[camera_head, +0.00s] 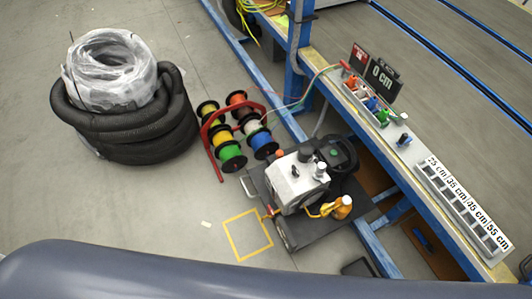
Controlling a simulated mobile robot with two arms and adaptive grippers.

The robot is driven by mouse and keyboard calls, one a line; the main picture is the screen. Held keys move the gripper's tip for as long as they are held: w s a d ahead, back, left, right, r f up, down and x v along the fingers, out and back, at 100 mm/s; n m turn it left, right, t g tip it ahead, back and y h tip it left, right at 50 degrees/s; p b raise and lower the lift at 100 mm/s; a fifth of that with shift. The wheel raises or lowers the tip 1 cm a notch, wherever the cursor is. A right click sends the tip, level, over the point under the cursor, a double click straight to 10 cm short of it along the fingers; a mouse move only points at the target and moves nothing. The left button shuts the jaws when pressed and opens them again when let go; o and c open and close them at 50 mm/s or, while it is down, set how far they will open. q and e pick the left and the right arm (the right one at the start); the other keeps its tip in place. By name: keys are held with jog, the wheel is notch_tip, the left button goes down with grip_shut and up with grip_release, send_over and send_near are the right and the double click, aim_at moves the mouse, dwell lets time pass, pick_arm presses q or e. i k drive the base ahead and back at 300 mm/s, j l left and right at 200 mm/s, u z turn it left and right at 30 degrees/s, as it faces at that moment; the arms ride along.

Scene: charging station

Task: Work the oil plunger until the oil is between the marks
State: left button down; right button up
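A small light-grey machine (297,186) stands on a dark flat cart (270,212) near the middle of the camera_head view. It has dark knobs on top, and a black wheel-like part (343,153) sits behind it. A yellow-orange item (342,207), possibly an oil can, is at its right side. I cannot tell which part is the oil plunger. No oil level or marks can be made out at this size. Neither of my grippers shows.
A yellow square (231,236) is taped on the floor left of the cart. A red rack holds coloured wire spools (229,145). Black hose coils (140,135) lie at left. A long workbench (425,165) with labelled bins runs along the right.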

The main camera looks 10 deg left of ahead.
aim_at(347, 201)
jog(key=z, duration=0.9)
